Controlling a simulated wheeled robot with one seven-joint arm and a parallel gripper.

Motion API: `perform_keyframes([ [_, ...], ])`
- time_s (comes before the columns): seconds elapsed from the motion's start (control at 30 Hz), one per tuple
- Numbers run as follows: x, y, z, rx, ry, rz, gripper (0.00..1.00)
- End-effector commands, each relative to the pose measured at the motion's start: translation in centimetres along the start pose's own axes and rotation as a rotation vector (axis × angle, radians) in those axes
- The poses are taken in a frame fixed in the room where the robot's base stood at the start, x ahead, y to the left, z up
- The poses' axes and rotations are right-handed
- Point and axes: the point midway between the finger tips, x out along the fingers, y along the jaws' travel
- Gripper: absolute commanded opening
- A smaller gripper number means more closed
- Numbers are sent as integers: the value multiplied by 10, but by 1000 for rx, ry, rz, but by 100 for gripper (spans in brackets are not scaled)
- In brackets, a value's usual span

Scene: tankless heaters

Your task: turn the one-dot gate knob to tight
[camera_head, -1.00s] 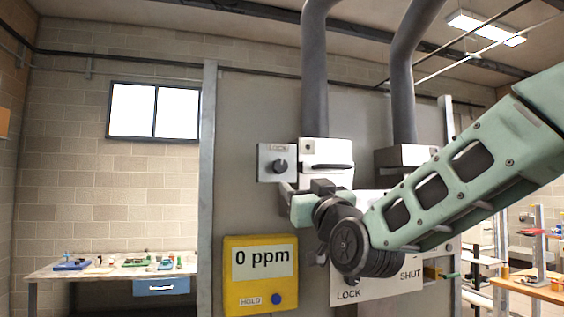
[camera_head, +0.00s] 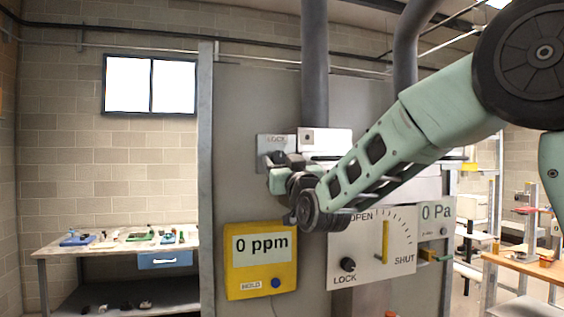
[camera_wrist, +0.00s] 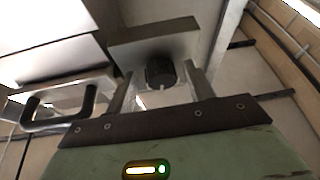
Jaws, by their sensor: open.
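The box marked with one dot (camera_head: 325,139) is a pale box under the left grey pipe. A grey plate lettered LOCK (camera_head: 266,141) is beside it on the left; in the head view my gripper (camera_head: 274,162) covers its knob. In the wrist view the dark round knob (camera_wrist: 160,72) stands out from its plate (camera_wrist: 155,45), with a pale notch on its lower rim. My gripper (camera_wrist: 159,82) is open, with one finger on each side of the knob. Gaps appear between fingers and knob; contact cannot be told.
A yellow "0 ppm" meter (camera_head: 261,281) hangs below left. A white panel (camera_head: 372,267) has a yellow lever, OPEN and SHUT marks and a black LOCK knob (camera_head: 347,264). A handle (camera_wrist: 60,108) juts out left of my gripper. A workbench (camera_head: 110,247) stands at far left.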

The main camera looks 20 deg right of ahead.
Motion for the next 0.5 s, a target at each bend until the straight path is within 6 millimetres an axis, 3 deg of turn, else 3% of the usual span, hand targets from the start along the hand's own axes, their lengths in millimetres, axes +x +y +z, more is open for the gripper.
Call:
perform_keyframes([
  [0.03,0,0,0,0,0,0,45],
  [0.17,0,0,0,0,0,0,8],
  [0.5,-1,-1,2,29,3,11,9],
])
